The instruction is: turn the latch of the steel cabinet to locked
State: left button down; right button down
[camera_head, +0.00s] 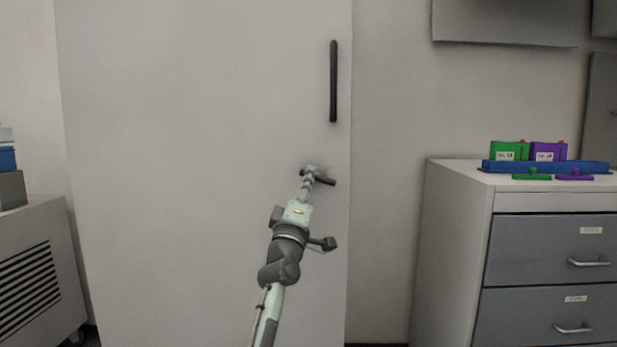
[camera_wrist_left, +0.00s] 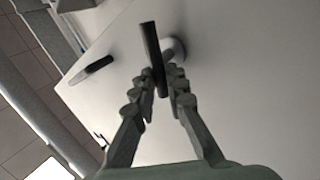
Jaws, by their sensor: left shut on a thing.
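The steel cabinet (camera_head: 200,150) is a tall pale door front that fills the left and middle of the head view, and it is closed. Its dark latch (camera_head: 327,182) sits near the right edge, below the long black vertical handle (camera_head: 333,82). The latch bar lies nearly level, its right end tilted slightly down. My left gripper (camera_head: 309,177) is shut on the latch. In the left wrist view the latch bar (camera_wrist_left: 151,45) passes between the fingertips, with its round mount (camera_wrist_left: 175,48) behind. My right gripper is not in view.
A grey drawer cabinet (camera_head: 458,250) stands to the right, with a blue tray (camera_head: 590,167) and green and purple blocks on top. A vented grey unit (camera_head: 35,270) stands at the left. Bare wall lies between the steel cabinet and the drawers.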

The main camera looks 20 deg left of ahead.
pick_arm(q)
jog(key=shift+f+n+y, duration=0.15)
jog(key=shift+n+y, duration=1)
jog(key=shift+n, duration=0.4)
jog(key=shift+f+n+y, duration=0.15)
jog(key=shift+n+y, duration=1)
jog(key=shift+n, duration=0.4)
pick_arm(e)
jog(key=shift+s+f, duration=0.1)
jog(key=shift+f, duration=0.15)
pick_arm(q)
jog(key=shift+n+g+y, duration=0.3)
jog(key=shift+n+y, duration=0.1)
jog(key=c, duration=1.6)
grip_release()
jog(key=shift+o, duration=0.2)
jog(key=shift+d, duration=0.1)
jog(key=v, duration=0.7)
jog(key=shift+s+f, duration=0.2)
jog(key=shift+s, duration=0.05)
